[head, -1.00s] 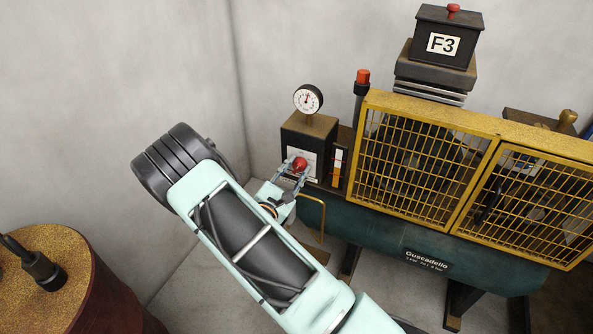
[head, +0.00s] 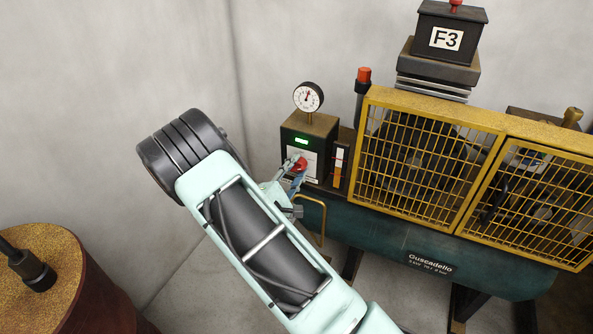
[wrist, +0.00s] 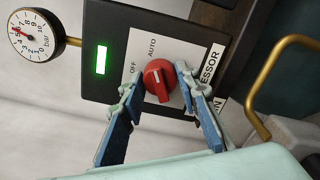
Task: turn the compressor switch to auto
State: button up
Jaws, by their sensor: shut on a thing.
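The compressor switch is a red knob (wrist: 158,76) on a white plate with the labels OFF and AUTO on a black control box (wrist: 98,28). The knob carries a pale mark, and its front leans toward the AUTO side in the wrist view. A green light (wrist: 101,60) glows on the box. My gripper (wrist: 162,88) has its two blue-padded fingers on either side of the knob, shut on it. In the head view the knob (head: 300,164) is partly hidden by my gripper (head: 295,176).
A pressure gauge (head: 308,97) stands on the box. The compressor's yellow cage (head: 420,165) and green tank (head: 400,245) lie to the right. A brass-coloured bent pipe (wrist: 262,95) is close beside the box. A rusty drum (head: 75,270) stands at lower left.

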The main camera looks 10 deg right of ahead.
dwell(0.4)
jog(key=o, duration=1.2)
jog(key=shift+c, duration=0.2)
jog(key=v, duration=1.2)
